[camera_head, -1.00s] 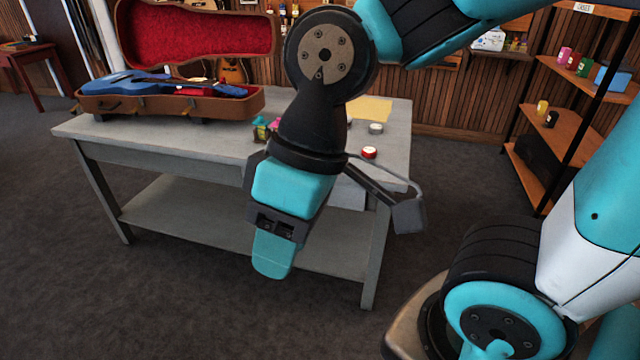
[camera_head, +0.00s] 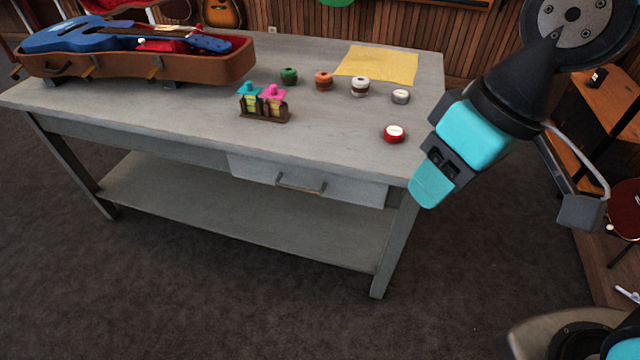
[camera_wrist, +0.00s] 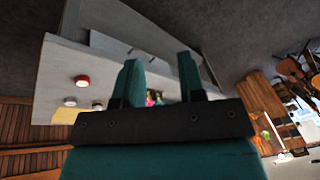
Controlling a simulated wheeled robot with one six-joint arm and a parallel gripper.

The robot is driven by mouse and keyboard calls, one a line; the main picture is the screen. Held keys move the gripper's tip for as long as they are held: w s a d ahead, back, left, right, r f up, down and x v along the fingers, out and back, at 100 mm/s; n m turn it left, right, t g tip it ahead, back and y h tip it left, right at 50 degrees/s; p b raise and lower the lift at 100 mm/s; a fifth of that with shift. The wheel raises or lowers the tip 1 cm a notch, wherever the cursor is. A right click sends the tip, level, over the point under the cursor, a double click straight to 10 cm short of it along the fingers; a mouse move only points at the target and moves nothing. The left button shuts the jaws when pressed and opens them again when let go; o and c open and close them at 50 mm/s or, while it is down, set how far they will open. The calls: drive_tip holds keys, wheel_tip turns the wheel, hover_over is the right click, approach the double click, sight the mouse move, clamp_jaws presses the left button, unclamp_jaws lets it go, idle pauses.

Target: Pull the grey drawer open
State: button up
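The grey drawer (camera_head: 250,168) sits under the right part of the grey table's top and looks shut. Its bar handle (camera_head: 300,187) is on the middle of its front. My gripper (camera_head: 430,192) is to the right of the drawer, near the table's front right corner in the picture, apart from the handle. In the wrist view my gripper (camera_wrist: 160,72) shows two teal fingers spread apart with nothing held between them. The table shows upside down there, and its drawer is partly hidden behind the fingers.
On the table (camera_head: 200,125) are a blue ukulele in an open brown case (camera_head: 170,68), a small rack with teal and pink bottles (camera_head: 263,104), several round tins, a red tin (camera_head: 394,133) and a yellow cloth (camera_head: 378,66). A lower shelf (camera_head: 250,215) lies below. The floor in front is clear.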

drive_tip(key=w+f+t+h+b, duration=0.1)
drive_tip(key=w+f+b, duration=0.25)
drive_tip(key=f, duration=0.35)
drive_tip(key=w+a+f+t+h+b, duration=0.1)
drive_tip(key=w+f+h+b, duration=0.1)
drive_tip(key=w+f+b, duration=0.3)
drive_tip(key=w+f+t+h+b, duration=0.1)
drive_tip(key=f+t+b, duration=0.1)
drive_tip(key=f, duration=0.6)
drive_tip(key=n+t+y+b, duration=0.1)
drive_tip(key=n+t+b, duration=1)
drive_tip(key=b, duration=0.5)
approach(299, 188)
drive_tip(key=w, duration=0.3)
drive_tip(key=w+f+b, duration=0.1)
drive_tip(key=w, duration=0.2)
drive_tip(key=w+f, duration=0.1)
drive_tip(key=w, duration=0.3)
drive_tip(key=shift+a+f, duration=0.15)
drive_tip(key=shift+f, duration=0.1)
drive_tip(key=shift+c, duration=0.4)
clamp_jaws()
